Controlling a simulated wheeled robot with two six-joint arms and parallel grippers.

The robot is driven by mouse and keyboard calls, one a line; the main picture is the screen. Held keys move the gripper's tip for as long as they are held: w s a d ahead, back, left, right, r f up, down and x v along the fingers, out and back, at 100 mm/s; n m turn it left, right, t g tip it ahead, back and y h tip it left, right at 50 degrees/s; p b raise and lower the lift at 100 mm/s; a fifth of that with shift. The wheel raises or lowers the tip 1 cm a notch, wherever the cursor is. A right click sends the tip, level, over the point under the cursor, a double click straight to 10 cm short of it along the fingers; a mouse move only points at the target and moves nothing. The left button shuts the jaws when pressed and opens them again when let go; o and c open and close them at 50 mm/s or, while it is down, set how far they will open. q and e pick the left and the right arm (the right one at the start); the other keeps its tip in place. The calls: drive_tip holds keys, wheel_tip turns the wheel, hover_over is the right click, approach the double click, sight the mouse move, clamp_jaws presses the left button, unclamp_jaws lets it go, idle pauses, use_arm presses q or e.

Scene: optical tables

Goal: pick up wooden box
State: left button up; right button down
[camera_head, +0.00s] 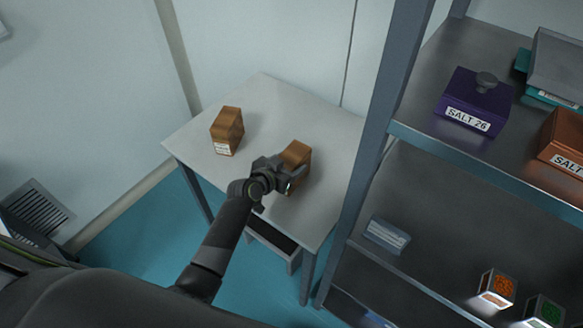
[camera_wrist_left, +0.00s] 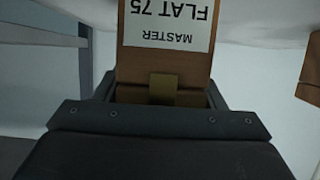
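Two wooden boxes stand on a small light grey table (camera_head: 262,92). The left one (camera_head: 227,131) is upright with a white label and nothing touches it. My left gripper (camera_head: 284,177) is at the near side of the right wooden box (camera_head: 298,157) and hides part of it. In the left wrist view this box (camera_wrist_left: 165,64) sits between the two fingers (camera_wrist_left: 162,95), which lie close against both its sides. Its label shows upside down and reads "MASTER FLAT 75". I cannot tell whether it is clear of the tabletop. My right gripper is out of view.
A grey shelf rack (camera_head: 385,115) stands close to the table's right. It holds a purple box labelled "SALT 26" (camera_head: 476,100), an orange salt box (camera_head: 566,140) and small lit boxes lower down. The other wooden box's edge (camera_wrist_left: 310,70) shows at right in the wrist view.

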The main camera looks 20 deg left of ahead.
use_arm(q)
drive_tip(key=c, duration=0.9)
drive_tip(key=shift+r, duration=0.1)
drive_tip(key=shift+c, duration=0.2)
